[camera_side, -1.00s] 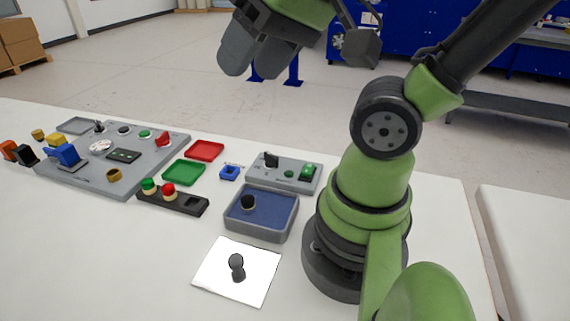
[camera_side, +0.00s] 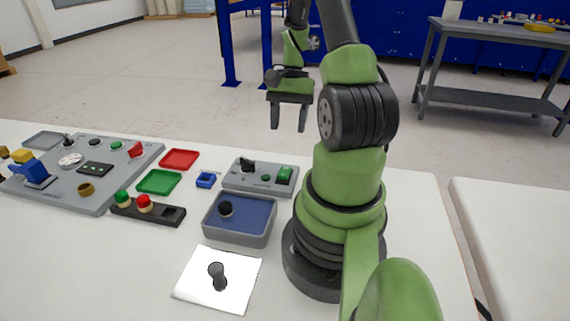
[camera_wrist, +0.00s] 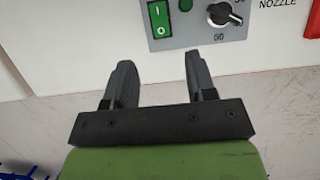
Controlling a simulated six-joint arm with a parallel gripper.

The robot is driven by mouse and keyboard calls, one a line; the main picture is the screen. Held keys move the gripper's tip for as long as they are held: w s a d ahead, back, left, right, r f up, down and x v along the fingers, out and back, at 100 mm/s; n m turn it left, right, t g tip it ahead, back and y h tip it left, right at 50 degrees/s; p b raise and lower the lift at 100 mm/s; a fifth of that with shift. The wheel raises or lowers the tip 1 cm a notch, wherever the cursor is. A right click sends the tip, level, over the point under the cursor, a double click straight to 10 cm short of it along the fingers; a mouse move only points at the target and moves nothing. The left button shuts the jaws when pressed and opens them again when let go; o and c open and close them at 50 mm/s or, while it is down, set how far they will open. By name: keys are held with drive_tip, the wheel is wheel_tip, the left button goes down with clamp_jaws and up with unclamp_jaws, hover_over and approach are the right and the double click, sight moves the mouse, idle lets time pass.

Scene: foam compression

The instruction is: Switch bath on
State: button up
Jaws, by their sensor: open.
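A grey control panel (camera_side: 260,177) stands behind the blue bath (camera_side: 238,220) and carries a black rotary knob (camera_side: 247,164) and a green rocker switch (camera_side: 285,173). In the wrist view the green switch (camera_wrist: 159,20) is marked I and O. A small green button or lamp (camera_wrist: 185,5) and the dial knob (camera_wrist: 224,14) are to its right. My gripper (camera_side: 288,128) is open and empty, fingers down, high above and beyond the panel in the side view. In the wrist view its fingertips (camera_wrist: 160,62) appear below the panel, apart from it.
A dark round-topped piece (camera_side: 225,209) is in the bath. A white plate (camera_side: 218,280) with a dark peg lies in front. Green (camera_side: 159,182) and red (camera_side: 179,159) trays, a small blue block (camera_side: 206,180) and a black rack (camera_side: 148,209) stand left.

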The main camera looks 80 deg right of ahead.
sight(284, 171)
drive_tip(key=x, duration=1)
drive_tip(key=shift+r, duration=0.1)
drive_tip(key=shift+c, duration=0.2)
